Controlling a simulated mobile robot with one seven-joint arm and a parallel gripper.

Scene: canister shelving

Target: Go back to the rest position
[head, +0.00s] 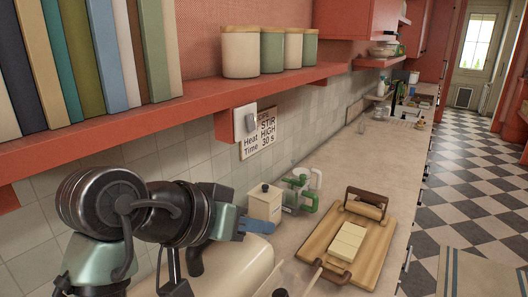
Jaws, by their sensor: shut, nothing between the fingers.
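My arm is folded at the lower left of the head view. My gripper (262,227) points right, with its blue-grey fingers shut and empty. Several cream and green canisters with wooden lids, such as the large cream one (240,52), stand in a row on the red shelf (205,105).
Books (80,60) stand on the shelf at left. A sign (258,133) hangs below it. On the counter (345,160) are a green-and-white jug (298,194) and a wooden board (317,240) with pale blocks (347,242). A rounded cream object (222,270) lies below my arm.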

